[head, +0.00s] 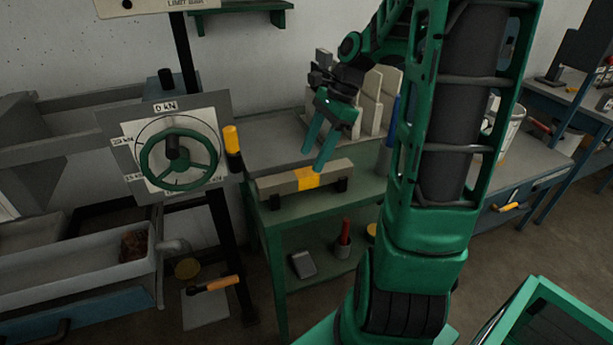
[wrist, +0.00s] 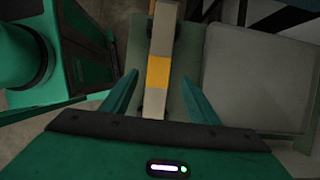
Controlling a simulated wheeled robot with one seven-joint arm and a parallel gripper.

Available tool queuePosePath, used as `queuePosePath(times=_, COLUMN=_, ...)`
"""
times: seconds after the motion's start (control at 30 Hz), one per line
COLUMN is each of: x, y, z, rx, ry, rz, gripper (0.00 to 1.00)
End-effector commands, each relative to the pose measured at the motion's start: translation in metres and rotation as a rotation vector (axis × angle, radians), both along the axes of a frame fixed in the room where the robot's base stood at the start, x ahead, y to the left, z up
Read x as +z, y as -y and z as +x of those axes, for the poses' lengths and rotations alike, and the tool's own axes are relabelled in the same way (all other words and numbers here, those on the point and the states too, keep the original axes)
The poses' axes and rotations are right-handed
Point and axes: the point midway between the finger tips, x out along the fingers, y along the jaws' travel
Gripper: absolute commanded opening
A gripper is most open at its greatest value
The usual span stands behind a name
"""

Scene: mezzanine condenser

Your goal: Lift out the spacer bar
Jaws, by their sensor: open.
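The spacer bar (head: 281,183) is a long beige-grey bar with a yellow band around it. It lies across two dark supports on a green stand. My gripper (head: 320,162) is open, its two green fingers pointing down above the bar near the yellow band. In the wrist view the spacer bar (wrist: 160,42) runs lengthwise between the two open fingers of my gripper (wrist: 160,95), with the yellow band just ahead of the fingertips. The fingers appear apart from the bar; the exact height gap is hard to tell.
A handwheel (head: 180,160) on a dial plate stands left of the bar, with a yellow-and-black post (head: 232,142) close to the bar's left end. Pale upright blocks (head: 375,95) stand behind my gripper. A lower shelf (head: 318,262) holds a cup and a grey block.

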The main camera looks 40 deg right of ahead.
Motion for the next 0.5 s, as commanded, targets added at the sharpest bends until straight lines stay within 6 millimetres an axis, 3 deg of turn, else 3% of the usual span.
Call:
queuePosePath(times=0.27, x=-0.019, y=-0.013, z=0.002, rx=0.01, ry=-0.001, rz=0.0, gripper=0.55)
queuePosePath(times=0.5, x=-0.05, y=-0.023, z=0.003, rx=0.012, ry=-0.002, rz=0.0, gripper=0.55)
